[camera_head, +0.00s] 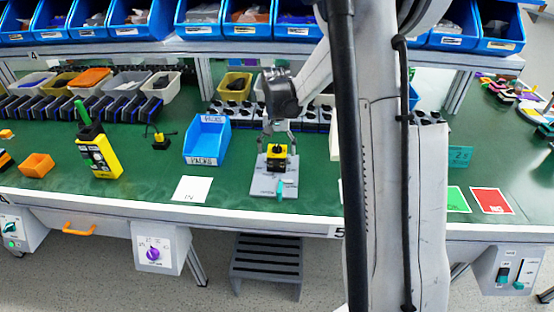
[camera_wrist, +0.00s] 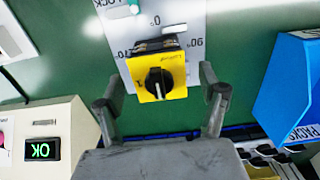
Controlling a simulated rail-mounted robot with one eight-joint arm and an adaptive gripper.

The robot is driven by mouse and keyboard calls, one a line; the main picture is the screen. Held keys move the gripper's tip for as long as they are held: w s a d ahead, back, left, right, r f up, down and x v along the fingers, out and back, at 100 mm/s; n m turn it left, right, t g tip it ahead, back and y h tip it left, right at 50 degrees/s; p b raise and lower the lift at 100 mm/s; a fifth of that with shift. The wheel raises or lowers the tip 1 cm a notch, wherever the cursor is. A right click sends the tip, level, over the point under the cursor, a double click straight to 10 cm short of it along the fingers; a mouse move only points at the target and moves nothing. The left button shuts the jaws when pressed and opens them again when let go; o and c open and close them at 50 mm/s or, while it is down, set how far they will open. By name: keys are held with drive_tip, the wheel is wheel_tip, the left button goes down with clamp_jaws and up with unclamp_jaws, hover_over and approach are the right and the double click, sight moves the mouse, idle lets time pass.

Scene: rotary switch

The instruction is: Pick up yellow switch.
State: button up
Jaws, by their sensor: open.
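The yellow switch (camera_head: 277,152), with a black rotary knob, stands on a grey plate (camera_head: 263,186) on the green bench. In the wrist view the yellow switch (camera_wrist: 158,76) shows its yellow face and black knob, and the plate (camera_wrist: 185,14) with printed angle marks lies behind it. My gripper (camera_head: 277,143) is above and around the switch in the head view. In the wrist view my gripper's two fingers (camera_wrist: 160,90) are spread, one on each side of the switch, with visible gaps. Nothing is held. A small teal part (camera_head: 280,188) stands on the plate's front.
A blue bin (camera_head: 207,139) stands left of the plate, and a white card (camera_head: 191,189) lies at its front left. A yellow tester (camera_head: 98,152) stands farther left. A box with an OK display (camera_wrist: 42,150) is at lower left in the wrist view. Crates line the back.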

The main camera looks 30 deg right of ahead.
wheel_tip(320, 180, down, 4)
drive_tip(key=shift+f, duration=0.1)
drive_tip(key=c, duration=1.4)
drive_tip(key=shift+r, duration=0.2)
